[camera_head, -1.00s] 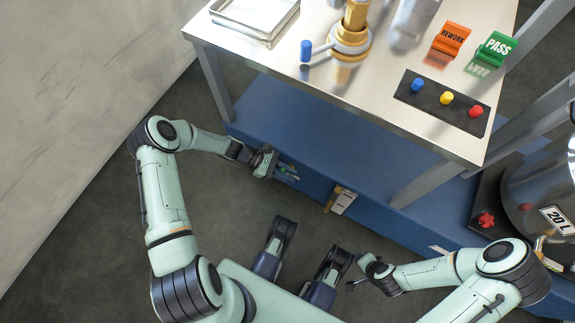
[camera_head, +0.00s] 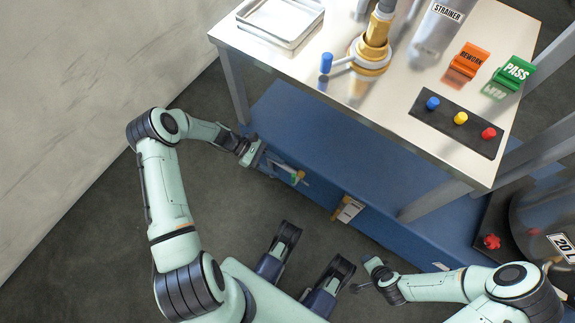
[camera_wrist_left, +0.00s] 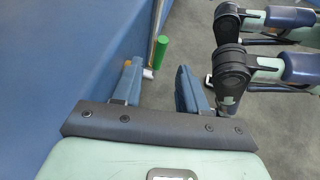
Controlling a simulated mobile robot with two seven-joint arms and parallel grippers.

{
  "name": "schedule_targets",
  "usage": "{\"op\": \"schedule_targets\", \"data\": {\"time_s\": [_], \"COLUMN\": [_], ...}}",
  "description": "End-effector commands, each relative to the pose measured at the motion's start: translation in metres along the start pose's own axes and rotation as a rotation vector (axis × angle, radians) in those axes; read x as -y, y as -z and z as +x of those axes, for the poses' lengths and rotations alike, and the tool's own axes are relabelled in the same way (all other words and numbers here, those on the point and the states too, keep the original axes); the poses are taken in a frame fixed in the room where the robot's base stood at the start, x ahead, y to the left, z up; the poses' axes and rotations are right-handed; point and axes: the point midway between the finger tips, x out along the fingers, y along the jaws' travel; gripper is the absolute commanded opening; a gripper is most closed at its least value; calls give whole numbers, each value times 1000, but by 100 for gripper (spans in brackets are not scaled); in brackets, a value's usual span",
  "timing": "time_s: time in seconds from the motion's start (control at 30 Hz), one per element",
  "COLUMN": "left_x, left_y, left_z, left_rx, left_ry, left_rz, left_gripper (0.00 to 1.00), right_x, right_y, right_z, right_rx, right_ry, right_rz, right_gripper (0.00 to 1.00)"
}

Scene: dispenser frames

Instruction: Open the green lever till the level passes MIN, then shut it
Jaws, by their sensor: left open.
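A green cylinder (camera_wrist_left: 161,51) on a thin metal rod shows in the left wrist view, beside the blue surface; it looks like the green lever's handle. In the head view a small green piece (camera_head: 298,177) shows just past the gripper, by the blue shelf. My left gripper (camera_wrist_left: 160,84) is open, its blue fingers apart with nothing between them; the green handle is beyond the tips. It also shows in the head view (camera_head: 279,168). My right gripper (camera_head: 368,274) is low at the right, its jaws unclear. No level or MIN mark can be made out.
The table (camera_head: 395,110) bears a brass fitting (camera_head: 371,55) with a blue handle (camera_head: 326,63), a tray (camera_head: 280,20), a button panel (camera_head: 458,125) and REWORK (camera_head: 468,60) and PASS (camera_head: 513,73) blocks. A 20 L vessel (camera_head: 545,215) stands at right. Open floor lies before the blue shelf.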

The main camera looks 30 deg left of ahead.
Motion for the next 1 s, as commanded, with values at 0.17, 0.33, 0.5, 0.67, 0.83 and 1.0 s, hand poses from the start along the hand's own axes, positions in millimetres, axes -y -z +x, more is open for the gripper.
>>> {"op": "schedule_targets", "data": {"time_s": [0.17, 0.33, 0.5, 0.67, 0.83, 1.0], "left_x": [0, 0, 0, 0, 0, 4], "left_y": [0, 0, 0, 0, 0, 4], "left_z": [-28, -37, -37, -37, -37, -26], "left_rx": [-2, 0, 0, 0, 0, -31], "left_ry": [-2, -1, 0, 0, 0, 16], "left_rz": [-1, -1, -1, -1, 0, 15], "left_gripper": [42, 42, 42, 42, 42, 42], "right_x": [4, 4, 4, 4, 4, 4], "right_y": [3, 3, 2, 2, 2, 2], "right_z": [-4, -5, -5, -5, -5, -5], "right_rx": [-10, -8, -8, -7, -7, -7], "right_ry": [6, 7, 7, 7, 7, 7], "right_rz": [-4, -5, -5, -5, -4, -4], "right_gripper": [42, 42, 42, 42, 42, 42]}}
